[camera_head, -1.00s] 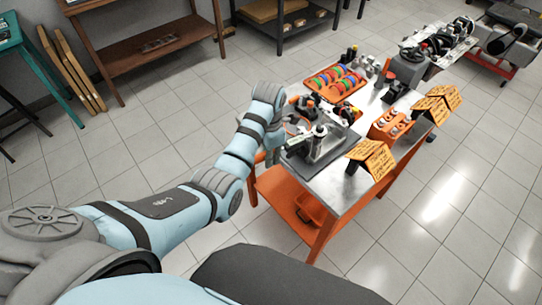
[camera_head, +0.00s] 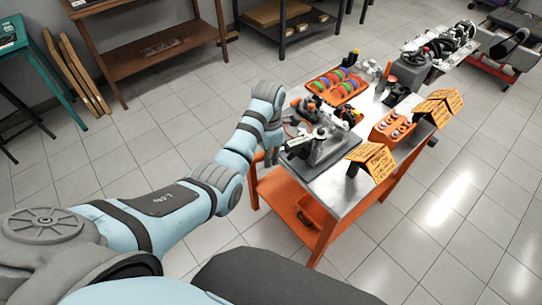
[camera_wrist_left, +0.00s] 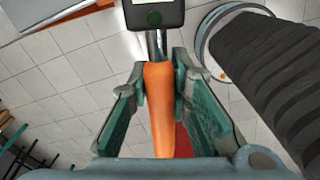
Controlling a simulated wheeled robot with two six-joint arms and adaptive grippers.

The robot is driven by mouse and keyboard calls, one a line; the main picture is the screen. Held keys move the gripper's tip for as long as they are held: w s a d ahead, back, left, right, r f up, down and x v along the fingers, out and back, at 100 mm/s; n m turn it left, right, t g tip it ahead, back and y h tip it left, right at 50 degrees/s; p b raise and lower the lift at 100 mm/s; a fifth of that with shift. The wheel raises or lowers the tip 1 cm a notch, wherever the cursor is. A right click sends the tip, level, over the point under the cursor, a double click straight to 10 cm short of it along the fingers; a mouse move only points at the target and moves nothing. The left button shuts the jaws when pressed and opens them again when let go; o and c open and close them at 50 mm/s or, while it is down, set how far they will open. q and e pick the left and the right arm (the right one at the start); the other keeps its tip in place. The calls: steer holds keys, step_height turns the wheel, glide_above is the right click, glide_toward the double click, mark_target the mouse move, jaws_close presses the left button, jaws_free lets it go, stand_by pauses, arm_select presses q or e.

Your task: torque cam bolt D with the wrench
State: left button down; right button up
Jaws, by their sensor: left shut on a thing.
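My left gripper (camera_wrist_left: 160,108) is shut on the orange handle of the wrench (camera_wrist_left: 159,95). In the left wrist view, the wrench's steel shaft and dark display head (camera_wrist_left: 155,14) extend away from the fingers toward the top edge. In the head view, my left arm reaches the near left corner of the work table, and the fingers there are small and partly hidden. A grey metal assembly (camera_head: 322,148) stands on a dark mat beside my left gripper. Cam bolt D is too small to pick out, and I cannot tell whether the wrench touches it. My right gripper is not in view.
The steel-topped orange table (camera_head: 335,198) also carries an orange tray of coloured rings (camera_head: 337,86), an orange block with round parts (camera_head: 392,128) and orange tent signs (camera_head: 372,160). Shelves (camera_head: 155,45) stand behind. The floor left of the table is clear.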

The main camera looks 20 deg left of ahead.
arm_select(q)
steer(key=shift+w+a+r+p, duration=0.3)
steer(key=shift+w+a+r, duration=0.2)
steer(key=shift+w+r, duration=0.1)
steer(key=shift+w+a+m, duration=0.35)
steer(key=shift+a+m, duration=0.05)
steer(key=shift+m, duration=0.1)
stand_by(1.2)
steer(key=shift+w+a+f+g+b, duration=0.25)
steer(key=shift+a+f+b, duration=0.25)
steer(key=shift+b, duration=0.55)
stand_by(0.3)
steer(key=shift+s+d+n+p, duration=0.8)
steer(key=shift+s+p, duration=0.1)
steer(key=shift+p, duration=0.1)
